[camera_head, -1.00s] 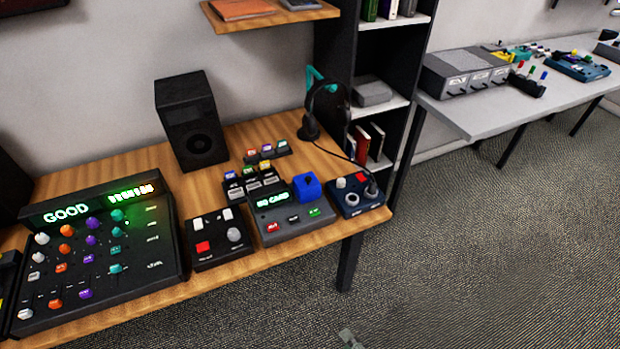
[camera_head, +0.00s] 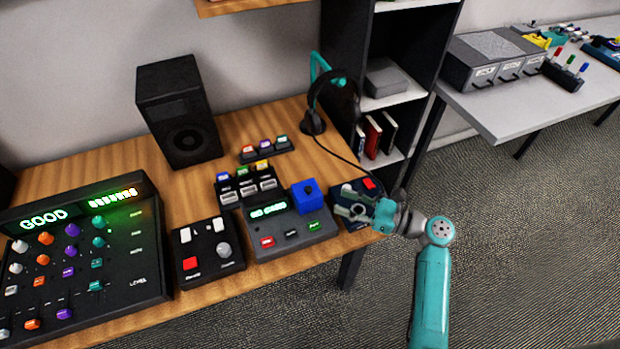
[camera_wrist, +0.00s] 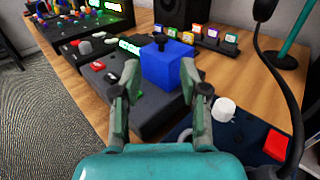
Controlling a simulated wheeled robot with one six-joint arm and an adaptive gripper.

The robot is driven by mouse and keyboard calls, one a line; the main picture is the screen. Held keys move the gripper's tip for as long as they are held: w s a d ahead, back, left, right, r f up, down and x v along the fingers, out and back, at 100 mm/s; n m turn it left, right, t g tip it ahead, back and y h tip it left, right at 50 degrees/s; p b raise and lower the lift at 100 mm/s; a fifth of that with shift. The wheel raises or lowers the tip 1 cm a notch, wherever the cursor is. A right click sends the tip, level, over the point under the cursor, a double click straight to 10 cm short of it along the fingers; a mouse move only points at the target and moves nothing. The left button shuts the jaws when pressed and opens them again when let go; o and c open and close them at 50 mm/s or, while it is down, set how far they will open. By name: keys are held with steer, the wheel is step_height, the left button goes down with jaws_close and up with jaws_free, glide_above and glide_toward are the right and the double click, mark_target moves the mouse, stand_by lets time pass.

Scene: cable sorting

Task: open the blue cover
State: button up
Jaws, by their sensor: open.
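The blue cover (camera_head: 307,196) is a small blue box with a dark knob on top. It sits on the right part of a grey console with a lit green display (camera_head: 268,210), and it looks closed. In the wrist view the blue cover (camera_wrist: 172,68) shows ahead, between and beyond my fingers. My gripper (camera_head: 356,203) is over the small dark blue panel just right of the console. In the wrist view my gripper (camera_wrist: 160,88) is open and empty, its two fingers spread on either side of the cover's outline. I cannot tell any contact.
A dark blue panel (camera_wrist: 240,146) with a white knob and red button lies below my gripper. A black box (camera_head: 208,250) and a large mixer (camera_head: 135,280) stand left. A headset on a stand (camera_head: 313,120) is behind. Coloured switches (camera_head: 263,150) stand at the back.

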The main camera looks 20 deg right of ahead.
mark_target(312, 189)
steer(key=x, duration=1)
steer(key=shift+w+a, duration=0.15)
steer(key=shift+w, duration=0.2)
jaws_close()
